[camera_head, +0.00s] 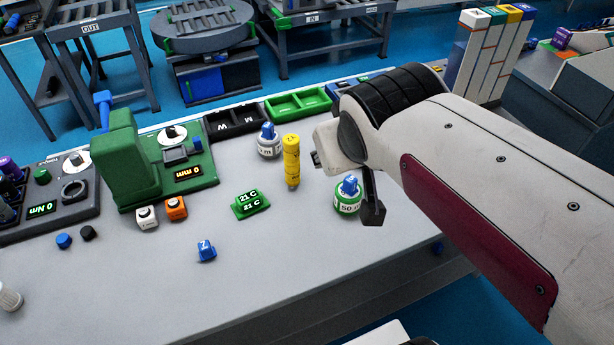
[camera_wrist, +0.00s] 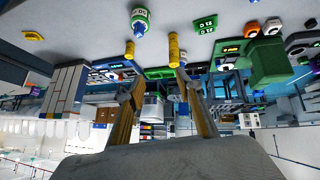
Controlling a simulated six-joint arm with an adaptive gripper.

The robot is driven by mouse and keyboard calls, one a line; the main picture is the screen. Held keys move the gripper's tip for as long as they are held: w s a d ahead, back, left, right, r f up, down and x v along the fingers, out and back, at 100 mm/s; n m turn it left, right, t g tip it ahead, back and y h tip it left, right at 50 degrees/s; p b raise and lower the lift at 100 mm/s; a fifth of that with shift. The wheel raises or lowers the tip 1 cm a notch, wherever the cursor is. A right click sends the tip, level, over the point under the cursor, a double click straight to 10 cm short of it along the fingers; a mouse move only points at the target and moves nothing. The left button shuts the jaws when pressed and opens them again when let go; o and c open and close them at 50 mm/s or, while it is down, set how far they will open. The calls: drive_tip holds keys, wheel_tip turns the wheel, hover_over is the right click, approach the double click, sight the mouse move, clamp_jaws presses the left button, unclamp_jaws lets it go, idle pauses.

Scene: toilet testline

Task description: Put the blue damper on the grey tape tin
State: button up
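A blue block with a white mark (camera_head: 206,252), which looks like a blue damper, lies alone on the front of the grey table. The grey tape tin (camera_head: 269,150) stands farther back, beside a yellow marked cylinder (camera_head: 291,165). A blue piece (camera_head: 267,131) sits on top of the grey tin. A green tape tin (camera_head: 347,205) marked 50 also bears a blue piece (camera_head: 350,184); this tin shows at the top of the wrist view (camera_wrist: 140,22). My gripper (camera_head: 345,186) is over the table by the green tin. Its fingers are apart and empty in the wrist view (camera_wrist: 160,82).
A green display block (camera_head: 250,204) lies mid-table. A tall green tester (camera_head: 132,165), white (camera_head: 146,218) and orange (camera_head: 175,208) cubes, and blue (camera_head: 64,241) and black (camera_head: 88,233) round pieces are at left. Green (camera_head: 298,104) and black (camera_head: 236,121) trays line the back. The front is mostly clear.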

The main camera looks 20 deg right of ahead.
drive_tip(key=s+a+f+g+y, duration=0.1)
drive_tip(key=s+a+f, duration=0.1)
drive_tip(key=s, duration=0.3)
drive_tip(key=s+a+f+g+y, duration=0.1)
drive_tip(key=s+a+f, duration=0.1)
drive_tip(key=s+a, duration=0.2)
drive_tip(key=shift+s+f+n, duration=0.3)
drive_tip(key=shift+s, duration=0.4)
